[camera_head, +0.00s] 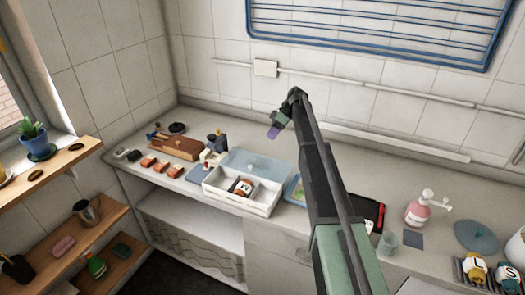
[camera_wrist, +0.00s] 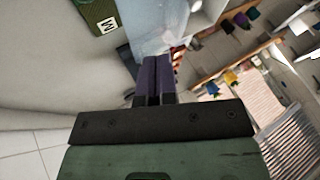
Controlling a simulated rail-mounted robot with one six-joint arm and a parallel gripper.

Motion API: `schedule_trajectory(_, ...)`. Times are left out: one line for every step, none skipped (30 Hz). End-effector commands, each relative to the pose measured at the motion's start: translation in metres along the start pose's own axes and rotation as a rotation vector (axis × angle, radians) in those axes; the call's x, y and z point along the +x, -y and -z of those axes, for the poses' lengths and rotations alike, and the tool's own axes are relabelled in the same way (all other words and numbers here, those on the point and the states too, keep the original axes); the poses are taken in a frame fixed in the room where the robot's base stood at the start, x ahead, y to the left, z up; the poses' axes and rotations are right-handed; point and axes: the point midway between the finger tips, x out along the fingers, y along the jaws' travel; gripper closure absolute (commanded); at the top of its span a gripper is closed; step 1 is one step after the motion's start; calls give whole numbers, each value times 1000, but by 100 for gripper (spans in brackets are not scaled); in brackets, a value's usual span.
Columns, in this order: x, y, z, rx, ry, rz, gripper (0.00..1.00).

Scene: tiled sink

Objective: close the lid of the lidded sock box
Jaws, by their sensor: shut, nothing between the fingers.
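The white sock box (camera_head: 227,194) stands on the counter near its front edge. Its translucent pale blue lid (camera_head: 258,163) is open, raised along the box's back side. Inside are dividers and a rolled red, white and dark item (camera_head: 243,187), probably a sock. My gripper (camera_head: 274,131) is above and behind the lid, apart from it in the head view. Its purple fingers are shut and empty, as the wrist view (camera_wrist: 152,72) shows. Beyond the fingertips in the wrist view is a pale bluish surface (camera_wrist: 160,22), likely the lid.
Left of the box are several small orange-brown blocks (camera_head: 161,166) and a brown wooden board (camera_head: 177,147). Tiled wall rises behind.

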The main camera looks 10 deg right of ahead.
Motion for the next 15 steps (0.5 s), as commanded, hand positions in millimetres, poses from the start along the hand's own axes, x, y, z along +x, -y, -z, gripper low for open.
schedule_trajectory(7,-1,-2,0,0,0,100)
schedule_trajectory(11,-1,-2,0,1,0,100)
schedule_trajectory(17,-1,-3,0,1,0,100)
schedule_trajectory(22,-2,-3,0,1,0,100)
schedule_trajectory(28,-2,-4,0,1,0,100)
schedule_trajectory(36,-2,-4,0,1,0,100)
schedule_trajectory(42,-3,-5,0,1,0,100)
schedule_trajectory(49,-3,-5,0,1,0,100)
schedule_trajectory(58,-3,-5,0,1,0,100)
schedule_trajectory(65,-3,-5,1,1,0,100)
schedule_trajectory(72,-3,-5,1,1,0,100)
schedule_trajectory(81,-3,-5,1,1,-1,100)
schedule_trajectory(87,-3,-5,1,1,-1,100)
schedule_trajectory(94,-3,-5,1,1,-1,100)
schedule_trajectory(103,-3,-5,1,1,-1,100)
